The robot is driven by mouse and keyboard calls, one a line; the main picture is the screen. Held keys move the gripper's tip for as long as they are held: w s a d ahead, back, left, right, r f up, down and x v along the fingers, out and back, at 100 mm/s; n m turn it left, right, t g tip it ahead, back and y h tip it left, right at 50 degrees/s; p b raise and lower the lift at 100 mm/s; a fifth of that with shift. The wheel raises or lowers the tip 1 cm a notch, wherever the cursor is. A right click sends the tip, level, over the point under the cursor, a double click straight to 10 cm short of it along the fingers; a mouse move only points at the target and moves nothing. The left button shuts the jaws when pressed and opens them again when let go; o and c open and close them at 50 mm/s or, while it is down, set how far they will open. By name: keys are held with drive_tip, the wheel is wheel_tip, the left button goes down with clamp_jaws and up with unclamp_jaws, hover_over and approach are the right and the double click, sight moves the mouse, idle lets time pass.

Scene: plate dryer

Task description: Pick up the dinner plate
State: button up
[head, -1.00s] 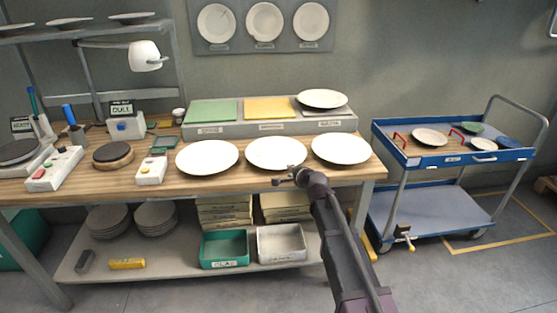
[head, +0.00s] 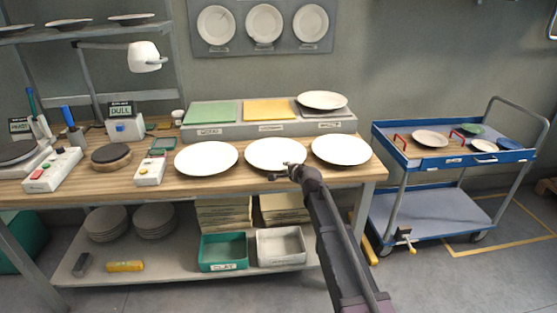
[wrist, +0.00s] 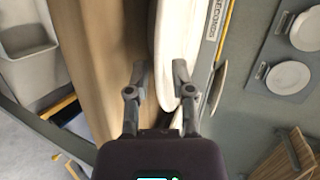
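Three white plates lie in a row on the wooden bench: a left plate (head: 206,158), a middle plate (head: 272,152) and a right plate (head: 340,149). Another white plate (head: 322,100) lies on the grey pad behind them. I cannot tell which one is the dinner plate. My gripper (head: 281,172) is at the front rim of the middle plate. In the wrist view my gripper (wrist: 158,72) is open, and a white plate rim (wrist: 168,60) shows between and beyond the fingers. I cannot tell whether they touch it.
The raised block behind the plates carries a green pad (head: 211,112) and a yellow pad (head: 269,109). A blue cart (head: 450,158) with more dishes stands at right. A teal bin (head: 223,251) and a grey bin (head: 281,246) sit on the lower shelf.

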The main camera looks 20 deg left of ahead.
drive_tip(key=shift+w+a+f, duration=0.25)
drive_tip(key=shift+w+a, duration=0.1)
idle(0.3)
drive_tip(key=shift+r, duration=0.1)
clamp_jaws()
